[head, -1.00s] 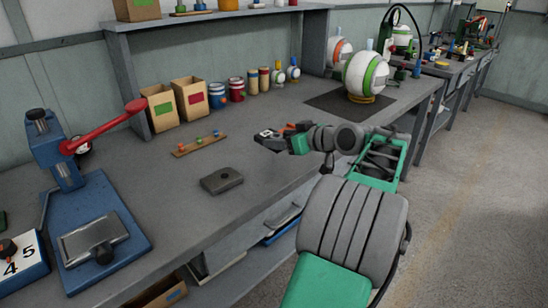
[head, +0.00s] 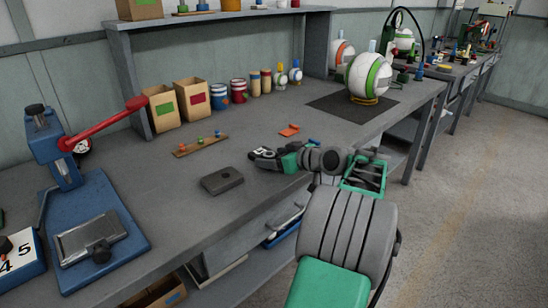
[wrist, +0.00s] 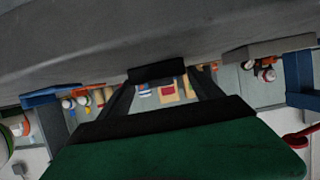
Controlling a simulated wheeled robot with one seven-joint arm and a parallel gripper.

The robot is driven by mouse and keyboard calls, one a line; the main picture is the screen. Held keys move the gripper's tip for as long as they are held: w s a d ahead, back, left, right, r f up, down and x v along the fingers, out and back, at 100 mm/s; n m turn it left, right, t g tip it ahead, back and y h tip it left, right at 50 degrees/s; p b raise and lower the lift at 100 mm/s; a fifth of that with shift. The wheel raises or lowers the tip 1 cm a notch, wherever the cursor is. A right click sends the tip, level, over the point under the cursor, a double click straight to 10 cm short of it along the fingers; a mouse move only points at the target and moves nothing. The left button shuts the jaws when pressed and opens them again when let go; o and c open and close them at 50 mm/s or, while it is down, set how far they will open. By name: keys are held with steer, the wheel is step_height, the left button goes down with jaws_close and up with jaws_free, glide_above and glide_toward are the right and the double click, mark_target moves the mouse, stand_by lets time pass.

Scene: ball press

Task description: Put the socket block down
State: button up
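My gripper (head: 280,158) reaches in from the right, low over the front of the bench. A small dark block with white marks on top, which looks like the socket block (head: 263,153), sits at its fingertips. In the wrist view a dark bar, likely the same block (wrist: 158,72), spans the gap between the two black fingers (wrist: 160,85). The fingers stand apart with the bar touching both tips. I cannot tell whether its underside touches the bench.
A dark grey plate with a hole (head: 222,180) lies just left of my gripper. An orange piece (head: 289,130) lies behind it. A blue press with a red lever (head: 95,235) stands at the left. Cartons (head: 190,100) and cans stand at the back.

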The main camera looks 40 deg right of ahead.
steer(key=shift+o, duration=0.9)
steer(key=shift+r+p, duration=0.3)
steer(key=shift+r, duration=0.05)
steer(key=p+v, duration=0.1)
steer(key=v, duration=1.1)
